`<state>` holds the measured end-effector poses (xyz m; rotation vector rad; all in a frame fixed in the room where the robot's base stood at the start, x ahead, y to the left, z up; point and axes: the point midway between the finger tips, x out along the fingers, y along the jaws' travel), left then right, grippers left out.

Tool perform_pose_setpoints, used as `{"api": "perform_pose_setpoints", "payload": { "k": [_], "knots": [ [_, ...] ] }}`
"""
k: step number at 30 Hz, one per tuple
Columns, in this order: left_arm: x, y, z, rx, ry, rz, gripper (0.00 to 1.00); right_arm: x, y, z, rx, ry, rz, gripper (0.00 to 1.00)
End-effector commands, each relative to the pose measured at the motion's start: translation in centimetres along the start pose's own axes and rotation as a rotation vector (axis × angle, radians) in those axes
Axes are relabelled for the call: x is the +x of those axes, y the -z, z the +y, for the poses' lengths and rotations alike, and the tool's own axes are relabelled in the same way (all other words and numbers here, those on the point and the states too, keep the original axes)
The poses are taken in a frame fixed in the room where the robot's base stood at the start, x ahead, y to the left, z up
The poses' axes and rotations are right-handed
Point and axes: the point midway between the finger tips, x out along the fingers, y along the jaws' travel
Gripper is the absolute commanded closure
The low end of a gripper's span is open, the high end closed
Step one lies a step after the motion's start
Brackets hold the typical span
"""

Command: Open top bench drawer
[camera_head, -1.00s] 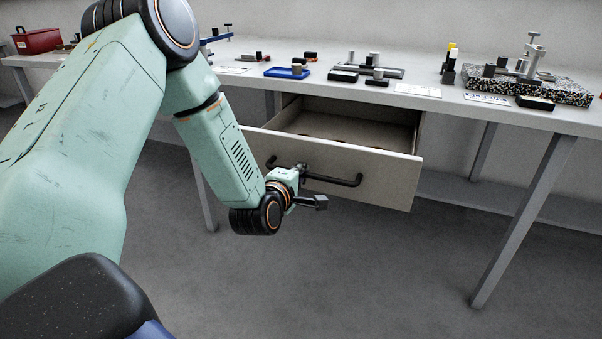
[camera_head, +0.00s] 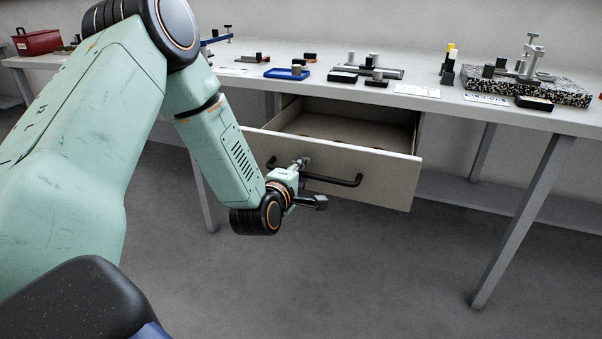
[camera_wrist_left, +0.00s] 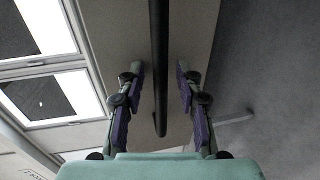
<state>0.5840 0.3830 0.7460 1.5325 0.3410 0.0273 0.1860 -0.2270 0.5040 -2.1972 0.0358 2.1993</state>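The top bench drawer (camera_head: 392,170) hangs under the workbench and is pulled well out, with its inside showing. Its black bar handle (camera_head: 345,182) runs across the drawer front. My left gripper (camera_head: 311,182) is at the handle, towards its left part. In the left wrist view the handle (camera_wrist_left: 159,50) passes between the two fingers of the left gripper (camera_wrist_left: 159,75). The fingers are spread, with a clear gap on each side of the bar. The drawer's contents are mostly hidden by its front. My right gripper is not in view.
The workbench top (camera_head: 430,105) carries a blue tray (camera_head: 287,73), a speckled block (camera_head: 545,88) with a clamp stand, and several small parts. A red box (camera_head: 38,41) stands at the far left. A bench leg (camera_head: 520,225) stands right of the drawer. The floor in front is clear.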

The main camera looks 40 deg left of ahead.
Motion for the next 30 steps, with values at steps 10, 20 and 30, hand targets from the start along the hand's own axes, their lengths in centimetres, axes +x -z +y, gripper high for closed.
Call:
{"api": "perform_pose_setpoints", "payload": {
  "k": [10,20,30],
  "knots": [
    [-3.4,0.0,-0.1,-0.006,0.004,0.001,0.65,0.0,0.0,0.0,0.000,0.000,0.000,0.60],
    [-9.4,0.0,0.0,-0.008,0.003,0.000,0.65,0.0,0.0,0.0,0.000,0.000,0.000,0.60],
    [-11.8,0.0,-0.1,-0.002,0.002,0.000,0.65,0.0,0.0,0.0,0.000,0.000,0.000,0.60]
  ]
}}
